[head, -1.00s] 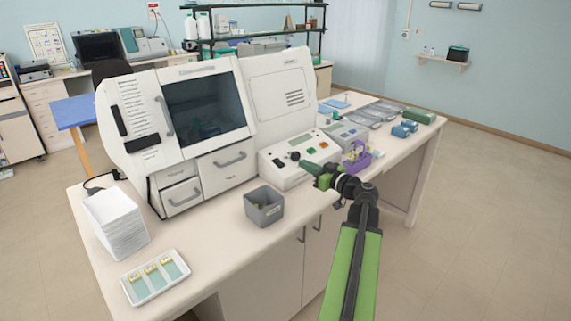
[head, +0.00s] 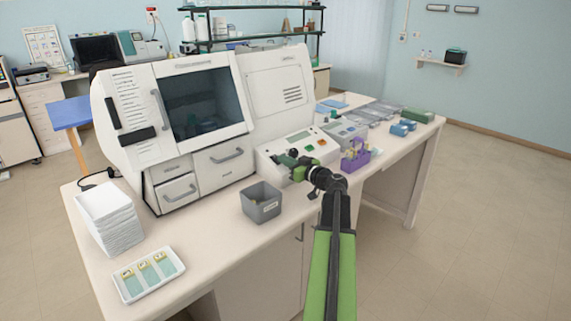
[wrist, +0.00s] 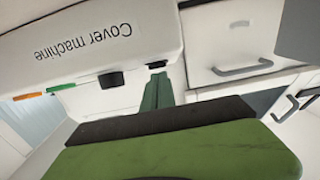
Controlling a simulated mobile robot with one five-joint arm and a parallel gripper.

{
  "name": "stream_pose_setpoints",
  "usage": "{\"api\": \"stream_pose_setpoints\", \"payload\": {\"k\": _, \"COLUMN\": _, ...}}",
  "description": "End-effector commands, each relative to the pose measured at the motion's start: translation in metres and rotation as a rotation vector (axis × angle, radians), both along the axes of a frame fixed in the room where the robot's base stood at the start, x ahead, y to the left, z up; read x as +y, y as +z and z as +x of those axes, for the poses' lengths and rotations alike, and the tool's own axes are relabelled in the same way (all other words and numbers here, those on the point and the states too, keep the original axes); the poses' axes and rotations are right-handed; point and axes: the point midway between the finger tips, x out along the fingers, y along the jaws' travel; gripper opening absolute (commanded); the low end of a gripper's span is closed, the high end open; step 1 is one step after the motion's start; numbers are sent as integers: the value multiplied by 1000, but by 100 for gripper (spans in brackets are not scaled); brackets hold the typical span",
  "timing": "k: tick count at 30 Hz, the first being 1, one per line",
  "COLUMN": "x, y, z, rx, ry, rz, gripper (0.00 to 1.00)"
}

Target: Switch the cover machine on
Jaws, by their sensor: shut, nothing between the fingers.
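The cover machine (head: 283,95) is the large white unit on the bench; its sloping control panel (head: 296,146) juts out at the front right. The panel front reads "Cover machine" in the wrist view (wrist: 95,40), upside down. The panel has a green button (head: 322,142), an orange button (head: 309,149) and a dark knob (head: 293,152). The wrist view also shows a small black switch (wrist: 157,65). My gripper (head: 281,160) is shut and empty at the panel's front left. Its fingertips (wrist: 157,78) are just by the switch; contact is unclear. The fingers hide the switch in the head view.
A grey bin (head: 261,208) stands in front of the machine. A purple rack (head: 354,157) stands right of the panel. A white tray with slides (head: 150,288) and a stack of white trays (head: 108,222) are on the left. The bench front is clear.

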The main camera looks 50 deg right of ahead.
Motion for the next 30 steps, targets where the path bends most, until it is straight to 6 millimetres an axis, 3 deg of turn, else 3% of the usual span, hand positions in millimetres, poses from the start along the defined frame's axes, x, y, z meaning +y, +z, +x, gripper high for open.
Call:
{"api": "stream_pose_setpoints", "payload": {"k": 10, "x": 0, "y": -2, "z": 0, "rx": 0, "ry": 0, "rz": 0, "gripper": 0}}
{"api": "stream_pose_setpoints", "payload": {"k": 14, "x": 0, "y": -12, "z": 1, "rx": 0, "ry": 0, "rz": 0, "gripper": 0}}
{"api": "stream_pose_setpoints", "payload": {"k": 21, "x": 0, "y": -8, "z": 1, "rx": 1, "ry": 0, "rz": -1, "gripper": 0}}
{"api": "stream_pose_setpoints", "payload": {"k": 30, "x": 6, "y": 36, "z": -15, "rx": -1, "ry": 3, "rz": 0, "gripper": 0}}
